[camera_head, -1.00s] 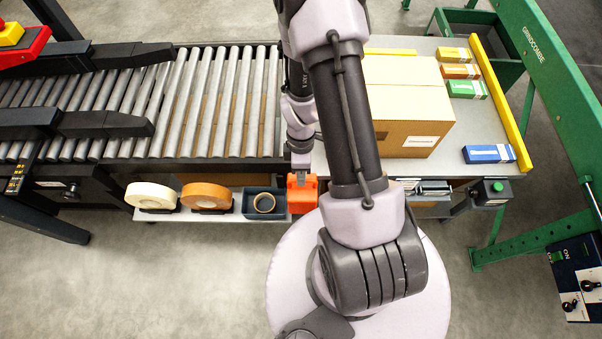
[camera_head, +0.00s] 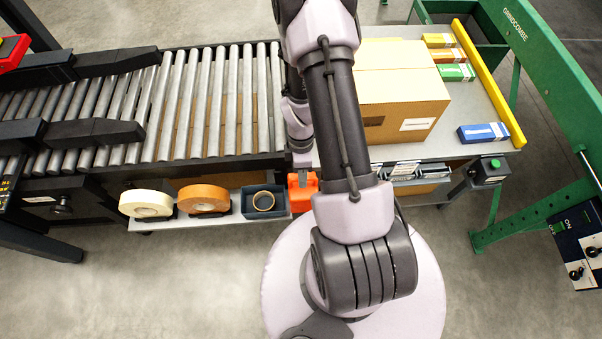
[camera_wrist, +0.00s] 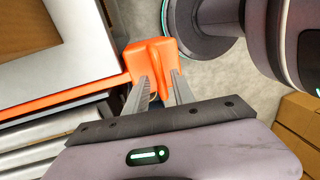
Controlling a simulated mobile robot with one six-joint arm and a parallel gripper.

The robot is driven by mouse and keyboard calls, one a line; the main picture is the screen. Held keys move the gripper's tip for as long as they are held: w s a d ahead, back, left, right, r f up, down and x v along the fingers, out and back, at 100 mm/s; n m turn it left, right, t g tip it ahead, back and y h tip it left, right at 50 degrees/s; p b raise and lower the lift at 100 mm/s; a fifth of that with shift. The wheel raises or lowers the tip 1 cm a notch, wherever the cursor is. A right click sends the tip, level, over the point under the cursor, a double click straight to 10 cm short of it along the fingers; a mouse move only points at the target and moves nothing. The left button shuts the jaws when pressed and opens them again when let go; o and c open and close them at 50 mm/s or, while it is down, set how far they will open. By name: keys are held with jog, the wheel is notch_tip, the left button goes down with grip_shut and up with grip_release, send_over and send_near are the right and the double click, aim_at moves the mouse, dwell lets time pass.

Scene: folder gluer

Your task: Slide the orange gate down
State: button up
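The orange gate shows in the head view as a small orange block (camera_head: 303,196) at the front edge of the station, right of the small dark tray. In the wrist view its orange end piece (camera_wrist: 152,58) stands just ahead of my fingers, and a thin orange bar (camera_wrist: 62,98) runs left from it. My gripper (camera_wrist: 160,77) has its two fingers apart, one toward each side of the end piece. Whether the fingers press on it cannot be seen. In the head view my arm hides most of the gate and the gripper.
A roller conveyor (camera_head: 205,105) lies left, a cardboard box (camera_head: 400,92) right on the metal table. Below the conveyor, a shelf holds a cream tape roll (camera_head: 146,204), an orange tape roll (camera_head: 204,198) and a dark tray (camera_head: 250,204). A control box (camera_head: 490,172) sits right.

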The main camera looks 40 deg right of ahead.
notch_tip(320, 180, up, 17)
jog(key=w+d+p, duration=0.2)
jog(key=p, duration=0.5)
jog(key=shift+w, duration=0.4)
jog(key=w+a+r+m+t, duration=0.1)
jog(key=a+r+m+t, duration=0.2)
jog(key=r, duration=0.6)
jog(key=w+a+r+m, duration=0.1)
jog(key=a+r+m, duration=0.3)
jog(key=r, duration=0.5)
jog(key=s+a+r+m+t, duration=0.4)
jog(key=s+a+r+m, duration=0.4)
jog(key=s+a+r, duration=0.3)
jog(key=shift+a+r+m+t+y, duration=0.35)
jog(key=shift+a+r, duration=0.25)
jog(key=shift+a, duration=0.35)
